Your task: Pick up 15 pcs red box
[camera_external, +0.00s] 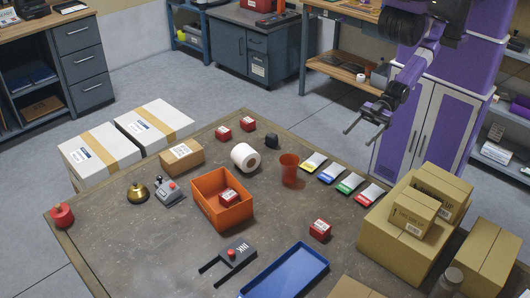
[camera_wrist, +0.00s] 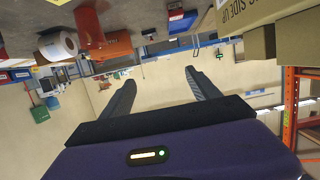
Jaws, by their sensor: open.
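Small red boxes with white labels are on the table. Two sit near the back edge: one red box (camera_external: 223,132) and another red box (camera_external: 248,124). A third red box (camera_external: 229,196) lies inside the orange bin (camera_external: 226,214). One more red box (camera_external: 320,229) stands right of the bin, near the blue tray (camera_external: 287,273). My gripper (camera_external: 361,134) is open and empty, raised beyond the table's far right side, apart from every box. In the wrist view my gripper (camera_wrist: 159,78) has its fingers spread with nothing between them.
A white roll (camera_external: 245,157), orange-red cup (camera_external: 289,168) and several coloured cards (camera_external: 350,183) stand near the table's far edge. Cardboard boxes (camera_external: 406,238) fill the right side. The wrist view looks upside down.

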